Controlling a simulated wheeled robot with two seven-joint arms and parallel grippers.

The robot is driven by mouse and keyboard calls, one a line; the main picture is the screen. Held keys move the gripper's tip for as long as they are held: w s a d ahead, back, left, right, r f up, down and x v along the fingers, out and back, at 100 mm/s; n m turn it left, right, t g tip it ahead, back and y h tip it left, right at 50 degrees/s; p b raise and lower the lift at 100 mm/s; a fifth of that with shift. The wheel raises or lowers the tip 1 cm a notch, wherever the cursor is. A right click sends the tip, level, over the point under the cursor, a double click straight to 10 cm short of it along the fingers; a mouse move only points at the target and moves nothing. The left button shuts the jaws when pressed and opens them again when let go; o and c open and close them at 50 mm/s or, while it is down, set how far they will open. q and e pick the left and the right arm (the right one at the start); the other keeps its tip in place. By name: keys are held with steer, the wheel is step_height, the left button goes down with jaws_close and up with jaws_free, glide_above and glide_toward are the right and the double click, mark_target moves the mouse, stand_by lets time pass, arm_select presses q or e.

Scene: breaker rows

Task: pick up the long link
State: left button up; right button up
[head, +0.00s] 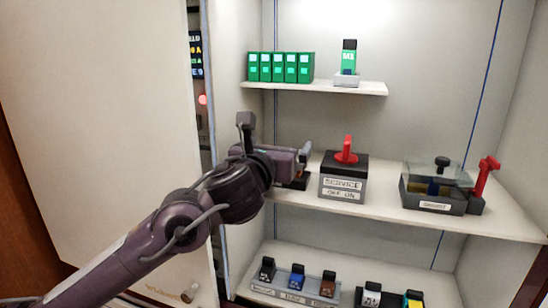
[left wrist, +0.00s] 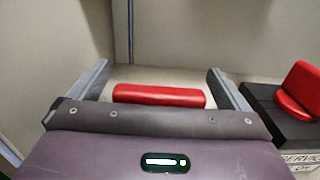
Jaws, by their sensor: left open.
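The gripper is open and holds nothing. In the head view my left gripper (head: 300,160) is over the left end of the middle shelf and hides most of what is under it. My right gripper is not in view.
The service switch (head: 343,178) with a red knob stands right of my left gripper. A clear-lidded box (head: 432,190) with a red lever is further right. The upper shelf (head: 375,88) holds green breakers; the lower tray (head: 285,291) holds small coloured blocks. The cabinet wall is close on the left.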

arm_select(q)
steer(key=c, duration=1.1)
steer(key=shift+c, duration=0.3)
steer(key=shift+r, duration=0.15)
